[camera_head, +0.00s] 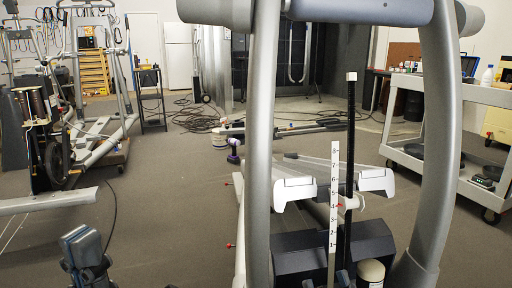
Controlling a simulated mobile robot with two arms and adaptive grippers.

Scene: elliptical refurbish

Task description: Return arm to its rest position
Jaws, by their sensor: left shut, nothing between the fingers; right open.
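My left gripper (82,245) is at the bottom left, pointing up over bare floor, its fingers together and empty. Of my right gripper (326,282), only dark tips show at the bottom edge, apart from each other. They are in front of the dark lower housing of the elliptical machine (259,130), near a white-lidded cylinder (370,273). The machine's two grey uprights and top bar fill the middle and right of the view. A white numbered scale (334,200) and a black post (351,140) stand between the uprights. The rest of both arms is out of view.
A second exercise machine (50,140) stands at the left. A grey cart (450,90) with bottles is at the right. Carpet (170,210) is clear between the machines.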

